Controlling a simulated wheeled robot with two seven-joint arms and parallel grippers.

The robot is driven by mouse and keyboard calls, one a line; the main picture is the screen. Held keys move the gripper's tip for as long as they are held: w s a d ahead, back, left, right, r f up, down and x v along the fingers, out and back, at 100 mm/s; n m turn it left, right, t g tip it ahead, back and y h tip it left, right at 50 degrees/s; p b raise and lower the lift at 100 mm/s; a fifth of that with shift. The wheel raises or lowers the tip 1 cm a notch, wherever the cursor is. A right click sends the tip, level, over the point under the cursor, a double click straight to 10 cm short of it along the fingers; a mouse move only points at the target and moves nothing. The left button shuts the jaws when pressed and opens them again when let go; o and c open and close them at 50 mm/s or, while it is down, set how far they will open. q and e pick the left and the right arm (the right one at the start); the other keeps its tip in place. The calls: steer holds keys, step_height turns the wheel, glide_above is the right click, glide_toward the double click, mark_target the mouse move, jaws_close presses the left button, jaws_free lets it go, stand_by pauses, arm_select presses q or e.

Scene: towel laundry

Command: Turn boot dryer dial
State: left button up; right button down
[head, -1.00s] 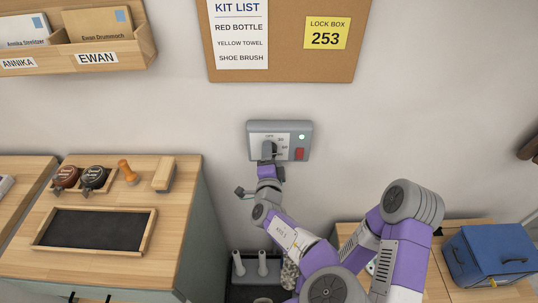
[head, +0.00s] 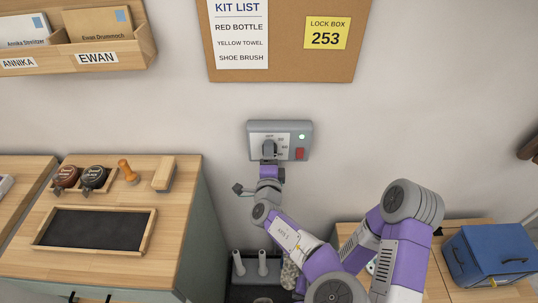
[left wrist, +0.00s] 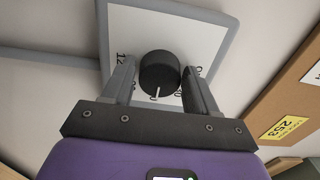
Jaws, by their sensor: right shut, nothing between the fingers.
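The boot dryer control panel (head: 291,127) is on the wall below the pinboard, with a black dial (left wrist: 158,72), a lit green lamp and a red switch. My left gripper (head: 269,153) is at the dial. In the left wrist view, the fingers of my left gripper (left wrist: 160,82) stand apart on either side of the dial, very close to it; I cannot see firm contact. The dial's white mark points toward the bottom of that picture. The fingers hide part of the panel's printed numbers. My right gripper does not show in either view.
A wooden counter (head: 180,220) with a black-lined tray (head: 98,230) stands at left. White pegs (head: 262,263) stand on the floor below the panel. A blue box (head: 490,254) sits on the right bench. The wall around the panel is bare.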

arm_select(q)
steer(key=shift+o, duration=1.2)
steer(key=shift+s, duration=0.1)
steer(key=s, duration=0.7)
steer(key=shift+s+p, duration=0.2)
steer(key=shift+p, duration=0.15)
